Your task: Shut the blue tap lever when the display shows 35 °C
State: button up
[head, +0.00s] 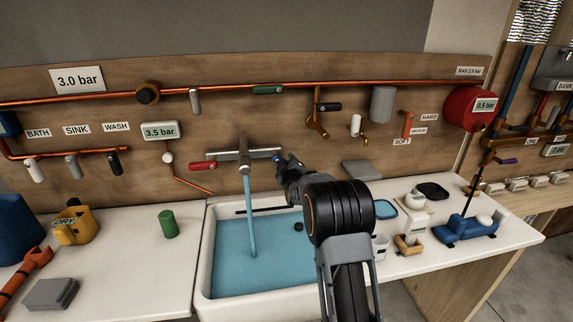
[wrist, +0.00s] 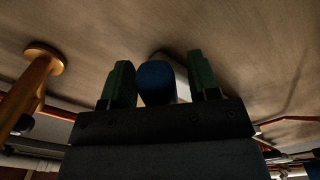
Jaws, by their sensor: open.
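The mixer tap (head: 245,156) is on the wooden wall panel above the basin. A blue stream of water (head: 250,215) runs from its spout. Its red lever (head: 203,165) points left. The blue lever (head: 281,161) at its right end is largely hidden by my gripper (head: 285,164). In the wrist view, the dark blue lever end (wrist: 156,82) sits between the two green fingertips of my open gripper (wrist: 158,85). I cannot tell whether either finger touches it. A display (head: 160,130) left of the tap reads 3.5 bar. I see no readable temperature in °C.
The white basin (head: 204,270) holds blue water. A green cylinder (head: 168,224) and yellow container (head: 76,226) stand on the left counter. A blue device (head: 465,230) stands on the right counter. Copper pipes (head: 350,84) and a red tank (head: 468,108) are on the wall.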

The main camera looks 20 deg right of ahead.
grip_shut()
dwell(0.6)
